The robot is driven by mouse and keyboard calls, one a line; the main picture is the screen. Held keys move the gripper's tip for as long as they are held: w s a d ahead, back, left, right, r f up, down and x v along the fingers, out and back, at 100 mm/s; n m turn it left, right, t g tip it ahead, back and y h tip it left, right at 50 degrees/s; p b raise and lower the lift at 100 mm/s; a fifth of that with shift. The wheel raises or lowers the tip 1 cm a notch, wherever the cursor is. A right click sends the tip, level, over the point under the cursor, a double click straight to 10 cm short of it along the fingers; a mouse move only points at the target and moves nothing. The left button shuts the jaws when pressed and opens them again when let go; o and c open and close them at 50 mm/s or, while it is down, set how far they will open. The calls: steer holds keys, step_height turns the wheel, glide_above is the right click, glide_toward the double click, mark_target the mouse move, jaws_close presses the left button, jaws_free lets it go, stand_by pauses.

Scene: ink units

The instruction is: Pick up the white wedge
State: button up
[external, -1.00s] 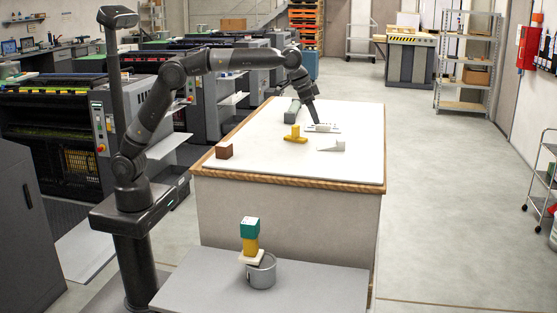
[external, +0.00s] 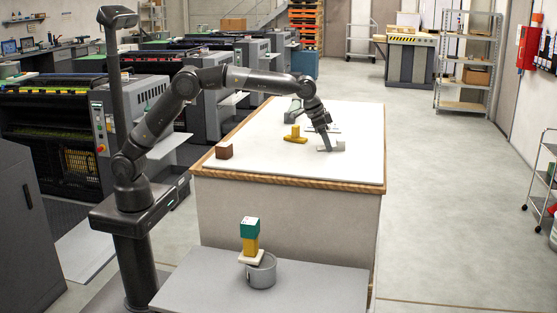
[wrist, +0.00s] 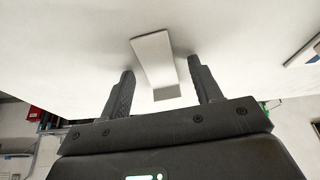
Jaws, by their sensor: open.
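The white wedge (wrist: 155,62) lies on the white tabletop (external: 290,165). In the wrist view it sits between the two fingers of my open gripper (wrist: 160,88), with a gap on each side. In the external view my gripper (external: 328,148) is low over the right part of the table, at the wedge (external: 340,146). The fingers partly hide the wedge there, so only its right end shows clearly. Nothing is held.
A yellow piece (external: 295,135) stands to the left of my gripper, and a brown block (external: 224,150) is near the left edge. A grey piece (external: 294,108) lies farther back. A lower grey bench (external: 320,290) holds a metal pot (external: 262,272) and stacked blocks (external: 250,230).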

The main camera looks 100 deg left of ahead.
steer(key=c, duration=1.1)
steer(key=shift+r, duration=0.15)
